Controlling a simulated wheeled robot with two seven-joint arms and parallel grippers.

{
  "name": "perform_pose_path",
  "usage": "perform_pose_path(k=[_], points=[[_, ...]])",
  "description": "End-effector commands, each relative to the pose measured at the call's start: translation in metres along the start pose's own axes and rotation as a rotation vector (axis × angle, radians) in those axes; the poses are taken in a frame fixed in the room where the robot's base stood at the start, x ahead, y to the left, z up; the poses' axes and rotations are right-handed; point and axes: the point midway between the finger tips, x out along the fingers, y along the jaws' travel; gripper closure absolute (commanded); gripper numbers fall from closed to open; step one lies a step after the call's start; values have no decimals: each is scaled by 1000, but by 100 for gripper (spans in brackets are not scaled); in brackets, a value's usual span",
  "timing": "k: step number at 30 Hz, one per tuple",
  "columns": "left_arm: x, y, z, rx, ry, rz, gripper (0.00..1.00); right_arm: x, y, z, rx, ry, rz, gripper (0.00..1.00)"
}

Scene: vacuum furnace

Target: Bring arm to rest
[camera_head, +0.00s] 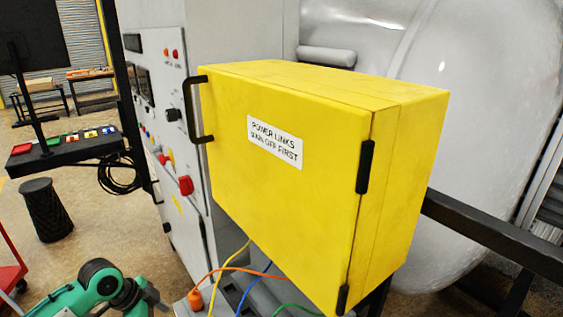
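My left arm, green with dark joints, comes in at the bottom left. Its gripper end (150,296) is small and partly cut off by the lower edge, so I cannot tell whether its fingers are open or shut. It is below and left of the yellow box (290,180), apart from the box's black handle (197,109). The box door is shut and carries a white label reading "POWER LINKS", with a less clear line below. My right gripper is not in view.
An orange plug (195,300) and several coloured cables hang below the box. A grey control cabinet (172,130) with a red knob (185,185) stands behind it. A big grey vessel (470,90) and black rail (490,235) are right. A dark bin (46,210) stands left on open floor.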

Motion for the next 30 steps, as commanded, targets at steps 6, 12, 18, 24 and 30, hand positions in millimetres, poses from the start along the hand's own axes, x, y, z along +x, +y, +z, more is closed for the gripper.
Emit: perform_pose_path(k=[6,12,18,24,30], points=[[66,-32,37,-210,25,-93,46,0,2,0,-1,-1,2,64],[168,-41,119,-483,3,-219,46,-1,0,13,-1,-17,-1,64],[272,11,219,-698,-78,-319,46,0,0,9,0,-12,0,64],[352,112,302,-823,-177,-360,46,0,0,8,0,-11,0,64],[408,243,360,-890,-271,-347,46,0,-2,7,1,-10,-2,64]])
